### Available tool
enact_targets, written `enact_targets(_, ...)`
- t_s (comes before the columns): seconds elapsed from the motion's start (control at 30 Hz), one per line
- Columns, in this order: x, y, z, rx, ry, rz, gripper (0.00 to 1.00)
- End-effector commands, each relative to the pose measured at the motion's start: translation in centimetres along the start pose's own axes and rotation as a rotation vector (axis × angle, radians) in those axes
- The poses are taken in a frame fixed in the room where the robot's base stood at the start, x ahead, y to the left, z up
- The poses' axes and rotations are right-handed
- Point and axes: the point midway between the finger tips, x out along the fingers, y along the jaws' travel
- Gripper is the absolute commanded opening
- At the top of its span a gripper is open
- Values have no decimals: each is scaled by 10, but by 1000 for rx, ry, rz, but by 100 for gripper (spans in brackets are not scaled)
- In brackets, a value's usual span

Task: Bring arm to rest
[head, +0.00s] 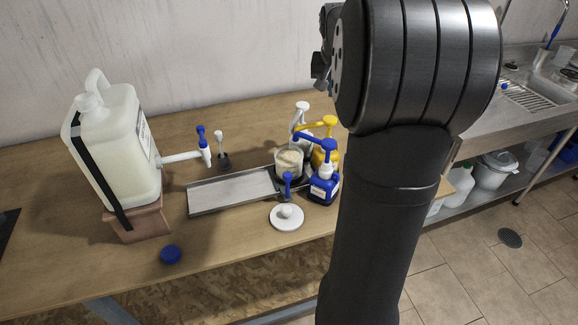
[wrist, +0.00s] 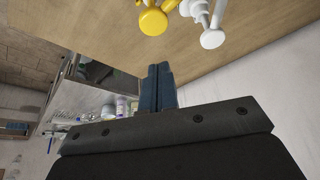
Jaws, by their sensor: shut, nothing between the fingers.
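My gripper shows in the wrist view (wrist: 158,72) with its two dark fingers together, shut and empty. It is in the air, apart from the table and the bottles. In the head view my dark arm stands large in front of the right side. Only a small part of the gripper end (head: 322,65) shows at the left of the arm, and its fingertips are hard to make out. In the wrist view a yellow pump head (wrist: 153,20) and a white pump head (wrist: 212,38) are near the top.
A large white drum (head: 118,150) with a tap stands on a block at left. A metal tray (head: 232,190), a cup (head: 289,162), a blue pump bottle (head: 324,186), a white lid (head: 286,217) and a blue cap (head: 171,254) are on the table (head: 60,275). A sink (head: 545,85) is at right.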

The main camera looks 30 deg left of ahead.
Motion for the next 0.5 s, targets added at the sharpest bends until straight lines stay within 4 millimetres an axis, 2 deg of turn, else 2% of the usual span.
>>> enact_targets(0.17, -9, 0, -4, 0, 0, 0, 0)
enact_targets(0.5, -7, 0, -3, 0, -1, 0, 0)
